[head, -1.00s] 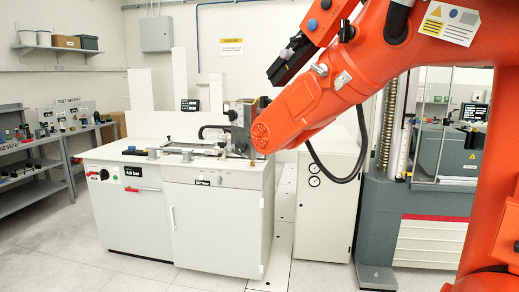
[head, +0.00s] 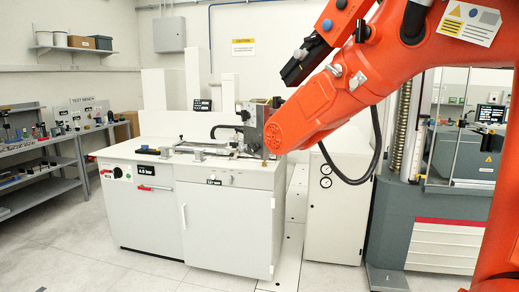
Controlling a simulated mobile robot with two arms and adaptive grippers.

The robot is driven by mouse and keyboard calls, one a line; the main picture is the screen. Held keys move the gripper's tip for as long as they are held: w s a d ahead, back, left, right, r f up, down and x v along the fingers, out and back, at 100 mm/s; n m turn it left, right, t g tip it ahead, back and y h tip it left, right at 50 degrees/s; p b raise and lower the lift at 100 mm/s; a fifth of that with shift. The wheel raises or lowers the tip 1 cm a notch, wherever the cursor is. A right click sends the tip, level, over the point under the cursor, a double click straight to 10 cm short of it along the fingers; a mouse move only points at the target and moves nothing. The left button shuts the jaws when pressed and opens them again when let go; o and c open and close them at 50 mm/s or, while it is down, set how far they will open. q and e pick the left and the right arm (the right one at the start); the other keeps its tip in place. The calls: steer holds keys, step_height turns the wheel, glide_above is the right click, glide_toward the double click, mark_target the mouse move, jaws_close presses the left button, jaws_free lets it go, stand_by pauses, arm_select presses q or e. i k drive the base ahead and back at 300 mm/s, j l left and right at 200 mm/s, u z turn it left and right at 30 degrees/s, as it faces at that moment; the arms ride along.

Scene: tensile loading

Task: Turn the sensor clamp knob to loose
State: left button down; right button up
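I cannot make out which part is the sensor clamp knob. A white bench machine (head: 140,218) stands left of centre, with rails and a metal fixture (head: 205,150) on its top. A grey block (head: 252,123) stands at the top's right end, partly hidden by an orange arm. Neither of my grippers shows in the head view.
The large orange arm (head: 340,100) crosses from the right and ends beside the bench machine. A grey tall machine (head: 425,220) stands at the right. Shelves (head: 45,180) with small parts stand at the left. The floor (head: 80,265) in front is clear.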

mark_target(254, 147)
steer(key=i+j+z, duration=0.25)
steer(key=z, duration=0.15)
steer(key=i+j+z, duration=0.2)
steer(key=j+z, duration=0.15)
steer(key=j, duration=0.2)
